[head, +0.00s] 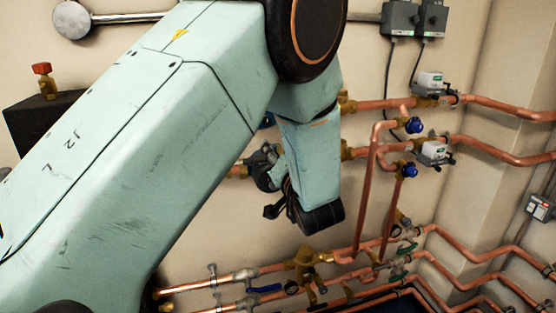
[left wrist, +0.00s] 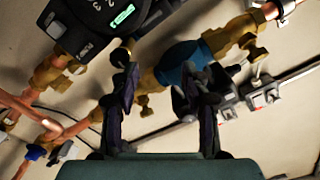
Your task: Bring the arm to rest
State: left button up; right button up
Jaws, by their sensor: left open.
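My left arm (head: 150,140) comes in from the left in the head view, large and pale green, bends at a dark round joint and hangs down in front of the copper pipework. My left gripper (head: 276,203) is dark and partly hidden by my wrist. In the left wrist view, the two dark fingers of my left gripper (left wrist: 160,88) stand apart with nothing held between them. Beyond them is a brass fitting with a blue middle (left wrist: 184,62); whether the fingers touch it I cannot tell. My right gripper is not in view.
Copper pipes (head: 490,103) with blue-handled valves (head: 414,125) run along the wall at right. More pipes and a brass valve (head: 305,262) lie below my wrist. Grey boxes (head: 400,18) hang at top right. A black device with a green display (left wrist: 122,16) is at upper left in the left wrist view.

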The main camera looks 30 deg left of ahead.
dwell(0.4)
pick_arm(q)
jog(key=s+d+f+m+g+h, duration=0.1)
jog(key=s+d+f+h, duration=0.25)
jog(key=f, duration=0.45)
jog(key=s+d+f+g+h, duration=0.15)
jog(key=s+f+h, duration=0.25)
jog(key=f, duration=0.5)
jog(key=s+d+f+m+g+h, duration=0.1)
jog(key=s+d+f+h, duration=0.25)
jog(key=f, duration=0.45)
jog(key=s+d+f+g+h+b, duration=0.1)
jog(key=s+f+g, duration=0.3)
jog(key=s, duration=1)
jog(key=s+d+f+g+h+b, duration=0.1)
jog(key=s+d+f+g+h, duration=0.1)
jog(key=s+f, duration=0.8)
jog(key=s+d+g, duration=0.1)
jog(key=s+g, duration=0.1)
jog(key=s, duration=0.3)
jog(key=shift+d+m, duration=0.2)
jog(key=shift+m, duration=0.1)
